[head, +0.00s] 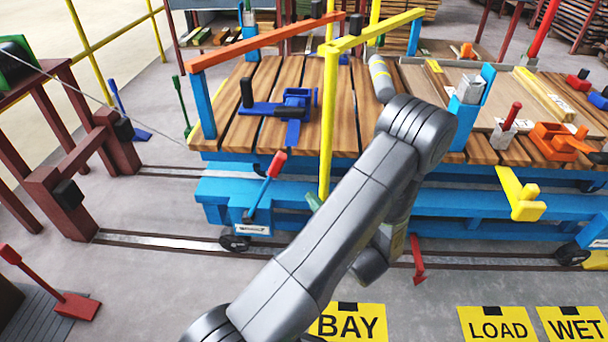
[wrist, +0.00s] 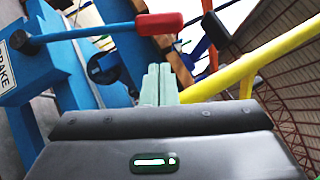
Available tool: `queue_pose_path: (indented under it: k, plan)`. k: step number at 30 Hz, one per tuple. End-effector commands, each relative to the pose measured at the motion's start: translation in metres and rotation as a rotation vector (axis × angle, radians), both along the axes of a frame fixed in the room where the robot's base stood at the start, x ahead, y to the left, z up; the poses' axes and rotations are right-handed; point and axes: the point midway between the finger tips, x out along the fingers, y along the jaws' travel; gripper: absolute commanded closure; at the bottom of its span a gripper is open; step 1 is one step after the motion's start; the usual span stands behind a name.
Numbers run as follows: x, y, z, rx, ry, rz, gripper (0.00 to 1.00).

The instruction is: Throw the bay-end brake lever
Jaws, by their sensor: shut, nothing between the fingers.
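The brake lever has a red grip (head: 277,163) on a blue rod that leans up and to the right from a pivot on the blue trolley's near left corner (head: 235,195). In the wrist view the red grip (wrist: 160,23) and rod cross the upper left, and a plate beside the pivot reads "BRAKE" (wrist: 5,68). My gripper (head: 313,201) is mostly hidden behind my arm; its pale green tips show right of and below the grip. In the wrist view its fingers (wrist: 159,82) are together and empty, with the tips appearing just below the grip. I see no contact.
A yellow post and rail (head: 328,120) stand close beside my gripper. The trolley's plank deck (head: 340,120) carries blue and orange fixtures. Rails (head: 160,240) run along the floor under it. A floor sign reads "BAY" (head: 348,323). A red floor lever (head: 77,305) stands at lower left.

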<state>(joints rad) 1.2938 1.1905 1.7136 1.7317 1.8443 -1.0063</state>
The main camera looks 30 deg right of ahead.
Motion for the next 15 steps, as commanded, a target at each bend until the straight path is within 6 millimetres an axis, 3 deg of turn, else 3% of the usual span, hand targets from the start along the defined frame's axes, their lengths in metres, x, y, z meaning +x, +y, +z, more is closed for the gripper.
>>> queue_pose_path:
  k: [10,15]
  plan:
    - [0.001,0.0,0.0,0.0,0.0,0.0,1.0]
    - [0.016,0.004,0.005,-0.002,-0.001,0.004,1.0]
